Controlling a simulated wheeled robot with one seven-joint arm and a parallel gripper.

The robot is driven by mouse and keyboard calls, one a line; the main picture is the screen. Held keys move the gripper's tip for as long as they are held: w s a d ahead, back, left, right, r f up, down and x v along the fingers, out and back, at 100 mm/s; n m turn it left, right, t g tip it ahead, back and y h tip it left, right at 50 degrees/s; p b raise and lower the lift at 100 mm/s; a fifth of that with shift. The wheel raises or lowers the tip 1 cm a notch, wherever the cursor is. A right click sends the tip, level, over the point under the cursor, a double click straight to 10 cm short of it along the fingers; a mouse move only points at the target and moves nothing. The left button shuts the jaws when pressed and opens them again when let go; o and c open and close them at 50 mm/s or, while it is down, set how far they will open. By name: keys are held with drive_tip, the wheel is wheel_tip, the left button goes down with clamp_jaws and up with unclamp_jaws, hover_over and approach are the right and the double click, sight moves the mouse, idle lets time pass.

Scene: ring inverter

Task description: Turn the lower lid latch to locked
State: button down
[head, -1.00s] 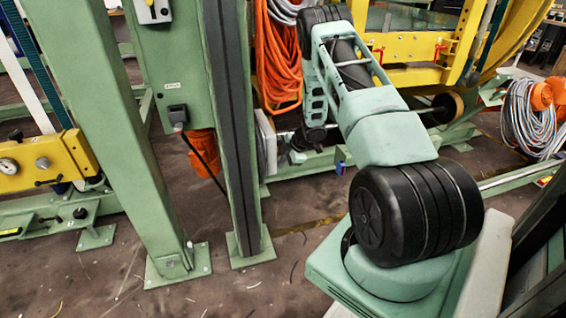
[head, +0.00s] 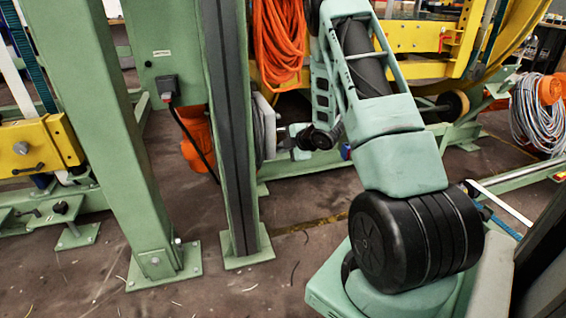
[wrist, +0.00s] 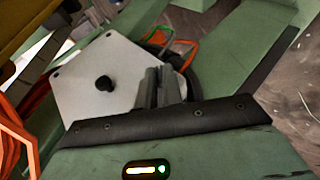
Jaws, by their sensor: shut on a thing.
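In the wrist view a pale grey angular lid plate (wrist: 85,75) with a black round knob (wrist: 103,82) fills the left middle. My gripper (wrist: 158,82) is at the plate's right edge, its grey jaws close together. They are shut on a small part that I take to be the lower lid latch; the jaws hide it, so its angle cannot be read. In the head view the plate shows nearly edge-on (head: 268,127), just right of a green post. My gripper (head: 282,140) reaches it from the right.
The green post (head: 228,130) with a dark strip stands close left of the plate. Orange hose coils (head: 278,45) hang above it. A yellow frame (head: 420,40) lies behind my arm. A cable coil (head: 540,115) is at the right. Brown floor (head: 285,265) is open in front.

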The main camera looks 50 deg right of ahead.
drive_tip(key=t+b, duration=0.2)
drive_tip(key=b, duration=0.3)
drive_tip(key=f+n+t+h+b, duration=0.1)
drive_tip(key=t+b, duration=0.1)
drive_tip(key=b, duration=0.3)
drive_tip(key=n+t+h+b, duration=0.1)
drive_tip(key=t+b, duration=0.1)
drive_tip(key=b, duration=0.3)
drive_tip(key=shift+s+a+f, duration=0.2)
drive_tip(key=shift+s+f, duration=0.05)
drive_tip(key=shift+f, duration=0.15)
drive_tip(key=shift+r+t+b, duration=0.1)
drive_tip(key=shift+t+b, duration=0.2)
drive_tip(key=shift+b, duration=0.2)
drive_tip(key=c, duration=1.5)
unclamp_jaws()
drive_tip(key=shift+r, duration=0.1)
drive_tip(key=shift+c, duration=0.2)
drive_tip(key=s+a+p, duration=0.2)
drive_tip(key=s+p, duration=0.5)
drive_tip(key=s, duration=1)
drive_tip(key=shift+a+p, duration=0.3)
drive_tip(key=shift+p, duration=0.05)
